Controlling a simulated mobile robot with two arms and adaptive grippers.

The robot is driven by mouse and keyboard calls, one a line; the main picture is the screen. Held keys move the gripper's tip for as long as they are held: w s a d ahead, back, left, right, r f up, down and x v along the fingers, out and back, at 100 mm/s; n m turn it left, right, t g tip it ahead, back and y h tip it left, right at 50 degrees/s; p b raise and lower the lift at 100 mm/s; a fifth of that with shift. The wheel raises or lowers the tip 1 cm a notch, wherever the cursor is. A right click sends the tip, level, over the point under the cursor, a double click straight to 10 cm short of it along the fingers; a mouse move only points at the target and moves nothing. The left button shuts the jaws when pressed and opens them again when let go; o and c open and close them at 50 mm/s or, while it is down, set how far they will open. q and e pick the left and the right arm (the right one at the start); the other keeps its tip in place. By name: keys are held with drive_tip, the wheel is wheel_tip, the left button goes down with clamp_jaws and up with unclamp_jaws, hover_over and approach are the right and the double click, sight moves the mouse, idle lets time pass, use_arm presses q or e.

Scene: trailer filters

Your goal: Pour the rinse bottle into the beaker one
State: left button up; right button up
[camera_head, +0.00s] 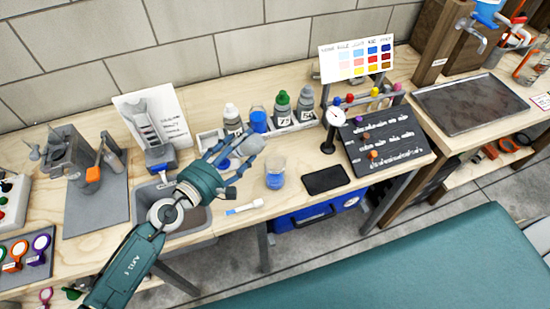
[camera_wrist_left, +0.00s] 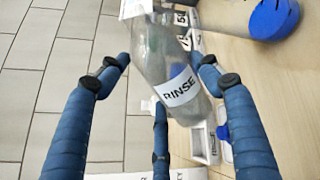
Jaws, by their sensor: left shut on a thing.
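The rinse bottle (camera_wrist_left: 160,62) is clear, with a white and blue label reading RINSE. In the left wrist view it lies between the blue fingers of my left gripper (camera_wrist_left: 160,85), which is shut on it. In the head view the gripper (camera_head: 238,150) is above the bench, left of a clear beaker (camera_head: 276,172) holding blue liquid. The hand mostly hides the bottle there, so its exact tilt is unclear. The blue liquid also shows at the top right of the left wrist view (camera_wrist_left: 276,18), apart from the bottle. My right gripper is not in view.
Several bottles stand behind the hand, including a green-capped one (camera_head: 283,108). A black phone-like slab (camera_head: 326,180) and a dark board (camera_head: 385,140) lie right of the beaker. A grey basin (camera_head: 200,222) is below my forearm. A white strip (camera_head: 244,207) lies near the front edge.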

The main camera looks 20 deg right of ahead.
use_arm(q)
drive_tip(key=shift+w+r, duration=0.1)
idle(0.3)
drive_tip(key=shift+m, duration=0.3)
drive_tip(key=shift+r+p, duration=0.15)
drive_tip(key=shift+p, duration=0.4)
drive_tip(key=shift+w+a+m, duration=0.1)
drive_tip(key=shift+m, duration=0.2)
drive_tip(key=shift+r+p, duration=0.25)
drive_tip(key=shift+p, duration=0.2)
drive_tip(key=shift+r+m+y+p, duration=0.1)
drive_tip(key=shift+m+y+p, duration=0.2)
drive_tip(key=shift+r, duration=0.1)
drive_tip(key=shift+f+m, duration=0.3)
